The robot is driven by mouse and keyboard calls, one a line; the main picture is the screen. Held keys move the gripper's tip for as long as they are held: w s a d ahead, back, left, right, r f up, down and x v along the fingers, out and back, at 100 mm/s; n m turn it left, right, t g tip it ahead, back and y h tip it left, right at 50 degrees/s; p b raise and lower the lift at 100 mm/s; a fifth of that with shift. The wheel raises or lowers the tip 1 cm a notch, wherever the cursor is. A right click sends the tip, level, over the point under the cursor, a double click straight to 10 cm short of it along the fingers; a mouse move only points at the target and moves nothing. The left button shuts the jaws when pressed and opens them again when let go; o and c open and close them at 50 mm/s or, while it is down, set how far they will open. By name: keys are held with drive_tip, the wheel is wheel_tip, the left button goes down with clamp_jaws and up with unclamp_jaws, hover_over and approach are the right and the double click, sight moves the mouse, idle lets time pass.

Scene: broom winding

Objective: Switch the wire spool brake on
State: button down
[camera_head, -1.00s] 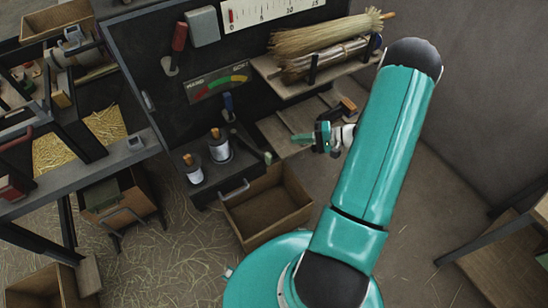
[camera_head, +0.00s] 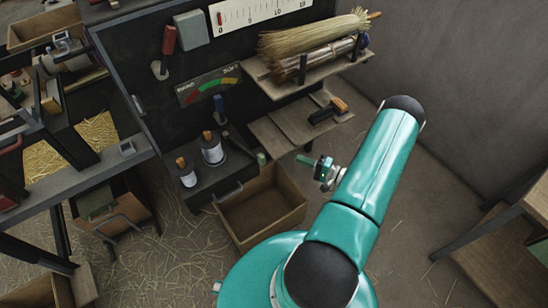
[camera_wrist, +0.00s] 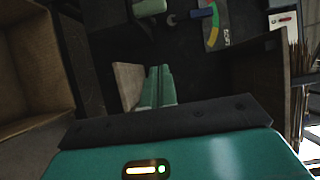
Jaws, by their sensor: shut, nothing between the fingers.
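Two wire spools with orange tops, the near one (camera_head: 188,175) and the far one (camera_head: 212,150), stand on a dark ledge at the foot of the dark panel. A blue-handled lever (camera_head: 219,105) rises just behind them, and a red-handled lever (camera_head: 169,40) is higher on the panel. I cannot tell for certain which is the spool brake. My gripper (camera_head: 302,160) is shut and empty, to the right of the spools and levers, near the drawer's right edge. In the wrist view its green fingers (camera_wrist: 156,85) lie together, touching nothing visible.
An open wooden drawer (camera_head: 292,216) is left of my gripper. A broom bundle (camera_head: 315,35) lies on the upper shelf. A coloured gauge (camera_head: 210,84) is on the panel.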

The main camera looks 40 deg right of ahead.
drive_tip(key=w+a, duration=0.8)
drive_tip(key=shift+a, duration=0.15)
drive_tip(key=shift+w, duration=0.1)
